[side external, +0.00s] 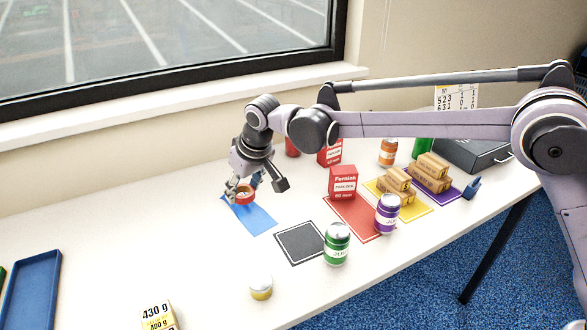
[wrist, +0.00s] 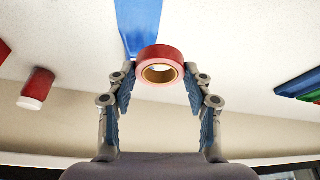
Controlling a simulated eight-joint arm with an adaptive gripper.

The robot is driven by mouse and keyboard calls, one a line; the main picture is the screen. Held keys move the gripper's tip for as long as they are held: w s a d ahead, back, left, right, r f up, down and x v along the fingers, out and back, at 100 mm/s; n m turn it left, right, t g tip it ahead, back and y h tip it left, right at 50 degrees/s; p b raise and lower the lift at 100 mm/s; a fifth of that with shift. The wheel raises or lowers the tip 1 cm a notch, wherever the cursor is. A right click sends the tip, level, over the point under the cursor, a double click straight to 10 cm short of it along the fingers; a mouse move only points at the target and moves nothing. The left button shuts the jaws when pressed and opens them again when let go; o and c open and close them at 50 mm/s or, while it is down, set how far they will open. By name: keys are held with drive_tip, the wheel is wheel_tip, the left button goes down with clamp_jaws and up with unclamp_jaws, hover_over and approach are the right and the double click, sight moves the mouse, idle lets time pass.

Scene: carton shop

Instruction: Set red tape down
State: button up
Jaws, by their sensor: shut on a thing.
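The red tape (wrist: 160,53) is a red roll with a tan core, held between the two blue-padded fingers of my gripper (wrist: 160,82) in the wrist view. In the side external view my gripper (side external: 243,187) points down, shut on the red tape (side external: 244,197) at the far end of the blue mat (side external: 256,218). The fingers partly hide the roll there. I cannot tell whether the roll touches the mat. The blue mat (wrist: 140,24) also shows just beyond the roll in the wrist view.
A black mat (side external: 300,243) lies right of the blue one, then a red mat (side external: 354,217) with a red box (side external: 343,182). A blue tray (side external: 32,290) is at left. The table's left middle is clear.

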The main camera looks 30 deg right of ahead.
drive_tip(key=w+d+m, duration=0.1)
drive_tip(key=w+d, duration=0.2)
drive_tip(key=d, duration=0.6)
drive_tip(key=w+d+m, duration=0.1)
drive_tip(key=w+d, duration=0.2)
drive_tip(key=d, duration=0.7)
hover_over(302, 191)
drive_tip(key=s, duration=0.2)
drive_tip(key=shift+h, duration=0.4)
drive_tip(key=f, duration=0.6)
drive_tip(key=shift+w+f, duration=0.2)
drive_tip(key=shift+f, duration=2.1)
drive_tip(key=shift+f, duration=0.1)
drive_tip(key=o, duration=0.9)
